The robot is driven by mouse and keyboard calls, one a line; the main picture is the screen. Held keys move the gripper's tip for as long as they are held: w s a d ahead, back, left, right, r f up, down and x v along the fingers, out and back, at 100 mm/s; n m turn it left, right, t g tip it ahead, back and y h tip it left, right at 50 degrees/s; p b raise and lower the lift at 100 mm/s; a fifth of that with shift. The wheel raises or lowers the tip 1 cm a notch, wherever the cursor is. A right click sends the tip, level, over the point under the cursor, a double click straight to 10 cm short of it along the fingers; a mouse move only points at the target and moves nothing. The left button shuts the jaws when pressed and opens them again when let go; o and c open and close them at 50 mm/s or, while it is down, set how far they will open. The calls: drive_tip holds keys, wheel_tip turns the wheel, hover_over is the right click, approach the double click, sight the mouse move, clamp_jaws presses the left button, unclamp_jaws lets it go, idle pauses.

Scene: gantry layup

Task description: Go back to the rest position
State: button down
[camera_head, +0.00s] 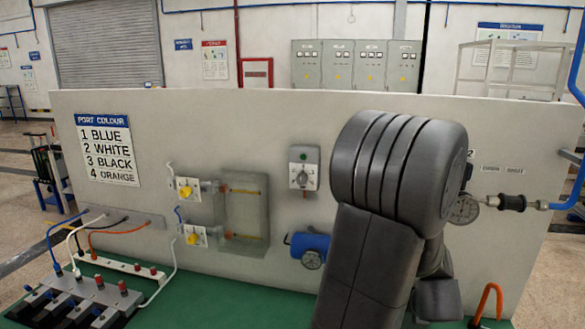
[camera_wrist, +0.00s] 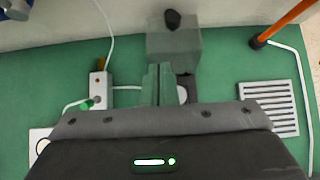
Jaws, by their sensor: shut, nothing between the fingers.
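My gripper (camera_wrist: 158,84) shows in the wrist view with its two fingers together and nothing between them. The fingers point away from the wrist, over the green bench top (camera_wrist: 215,90). A grey block with a black knob (camera_wrist: 172,45) lies just beyond the fingertips in that picture; I cannot tell whether they touch it. In the head view my dark arm is bent at the right of centre, in front of the panel (camera_head: 270,125). The fingers cannot be made out there.
In the wrist view, a white strip (camera_wrist: 97,90) with cables lies left, and a slotted plate (camera_wrist: 268,108) and an orange bar (camera_wrist: 290,20) lie right. In the head view, yellow-knobbed valves (camera_head: 187,190), a blue regulator (camera_head: 309,247) and a gauge (camera_head: 464,209) stick out from the panel.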

drive_tip(key=x, duration=0.6)
drive_tip(key=shift+w+f+b, duration=0.15)
drive_tip(key=shift+b, duration=0.15)
